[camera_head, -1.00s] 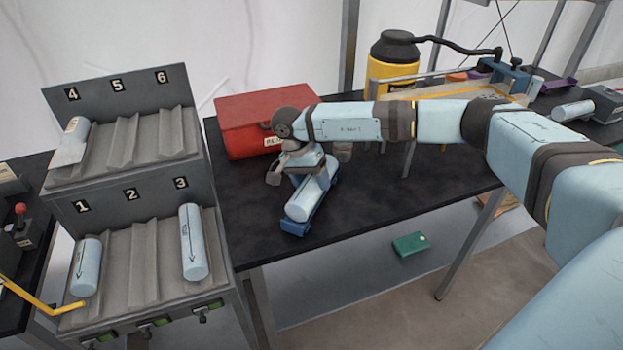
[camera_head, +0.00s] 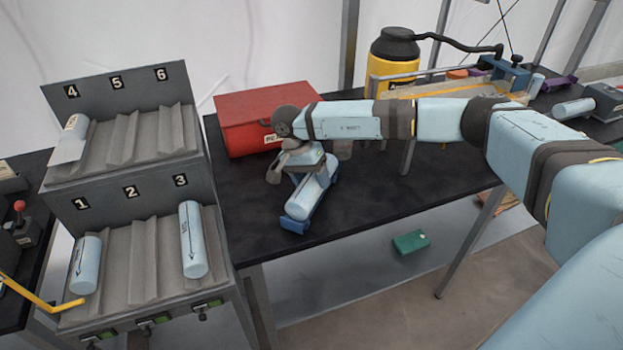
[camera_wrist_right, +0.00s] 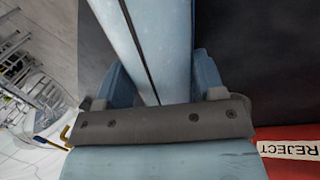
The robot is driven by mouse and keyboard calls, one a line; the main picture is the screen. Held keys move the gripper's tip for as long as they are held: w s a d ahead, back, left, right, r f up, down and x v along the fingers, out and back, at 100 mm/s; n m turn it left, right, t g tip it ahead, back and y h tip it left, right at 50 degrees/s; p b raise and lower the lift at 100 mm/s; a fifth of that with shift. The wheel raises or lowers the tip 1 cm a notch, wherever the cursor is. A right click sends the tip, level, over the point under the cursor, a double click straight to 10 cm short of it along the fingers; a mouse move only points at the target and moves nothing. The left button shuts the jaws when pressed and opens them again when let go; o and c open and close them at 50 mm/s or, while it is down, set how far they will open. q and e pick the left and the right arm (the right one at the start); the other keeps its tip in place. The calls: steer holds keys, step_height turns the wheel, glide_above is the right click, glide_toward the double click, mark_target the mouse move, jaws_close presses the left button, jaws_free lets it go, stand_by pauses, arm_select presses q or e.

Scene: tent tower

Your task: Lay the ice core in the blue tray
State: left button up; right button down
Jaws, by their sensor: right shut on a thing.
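The light blue ice core (camera_head: 309,198) lies lengthwise along the blue tray (camera_head: 294,224) on the black table. The tray shows at its near end and along the core's sides. My right gripper (camera_head: 298,174) is over the core's far part and shut on it. In the right wrist view the core (camera_wrist_right: 158,45), with a dark line along it, runs between the sides of my right gripper (camera_wrist_right: 160,82). Whether the core fully rests on the tray's bottom is hidden. My left gripper is not in view.
A red reject box (camera_head: 262,118) stands just behind the tray. A numbered rack (camera_head: 130,190) with several cores is at left. A yellow canister (camera_head: 394,62) stands at the back. The table (camera_head: 410,195) is bare right of the tray, up to its front edge.

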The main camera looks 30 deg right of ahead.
steer(key=shift+c, duration=0.8)
jaws_free()
steer(key=shift+f, duration=0.1)
steer(key=v, duration=1.4)
steer(key=shift+b, duration=0.45)
